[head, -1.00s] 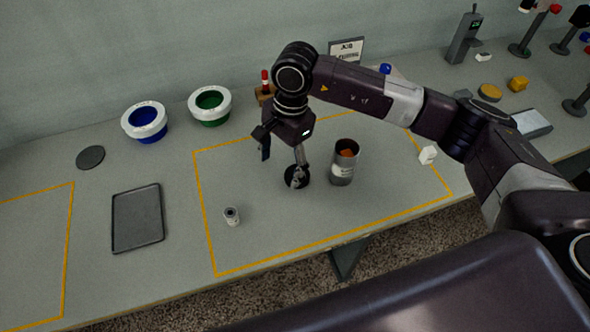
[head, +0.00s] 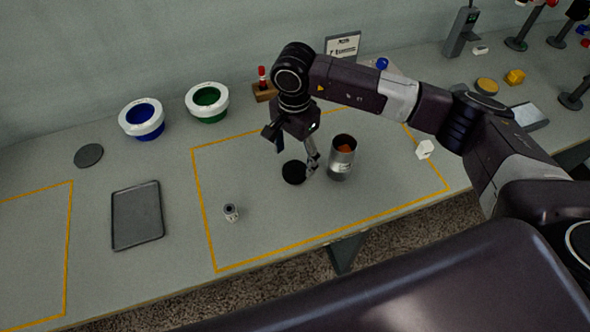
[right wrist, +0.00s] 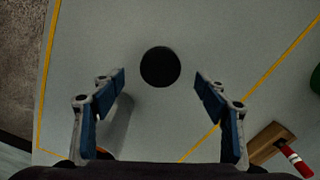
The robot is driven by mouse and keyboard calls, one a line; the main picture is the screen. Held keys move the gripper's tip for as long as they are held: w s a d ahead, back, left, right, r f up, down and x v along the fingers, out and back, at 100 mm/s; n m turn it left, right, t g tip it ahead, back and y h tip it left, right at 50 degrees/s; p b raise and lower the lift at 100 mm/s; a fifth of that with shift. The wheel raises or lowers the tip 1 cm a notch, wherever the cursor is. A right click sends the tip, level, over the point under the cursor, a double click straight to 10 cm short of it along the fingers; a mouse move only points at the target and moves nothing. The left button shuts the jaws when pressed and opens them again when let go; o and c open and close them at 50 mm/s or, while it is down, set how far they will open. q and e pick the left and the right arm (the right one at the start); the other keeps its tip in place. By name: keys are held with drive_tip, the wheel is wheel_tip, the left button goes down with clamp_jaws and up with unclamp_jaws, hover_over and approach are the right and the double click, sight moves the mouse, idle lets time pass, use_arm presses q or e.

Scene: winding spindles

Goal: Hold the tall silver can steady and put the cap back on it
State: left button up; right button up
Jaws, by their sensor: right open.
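The tall silver can (head: 341,165) stands upright and uncapped inside the yellow outline, with something orange inside. A flat black disc, which looks like the cap (head: 293,172), lies on the table just left of the can. My right gripper (head: 297,158) is above the cap, pointing down, open and empty. One fingertip shows between the cap and the can. In the right wrist view the cap (right wrist: 160,67) lies centred, just beyond the gap between the open fingers (right wrist: 161,80). A grey shape beside the left-hand finger there is unclear. My left gripper is out of view.
A small silver can (head: 231,212) stands left of the cap. A white block (head: 425,149) sits right of the tall can. Blue (head: 142,120) and green (head: 207,102) bowls, a red-topped item on a wooden block (head: 263,90) and a dark tray (head: 137,215) stand around.

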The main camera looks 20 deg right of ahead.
sight(295, 169)
drive_tip(key=shift+f, duration=0.1)
wheel_tip(295, 169, down, 4)
drive_tip(key=shift+w+d+f+p, duration=0.1)
drive_tip(key=shift+f+p, duration=0.1)
drive_tip(key=shift+p, duration=1.05)
drive_tip(key=shift+f, duration=0.3)
drive_tip(key=c, duration=0.9)
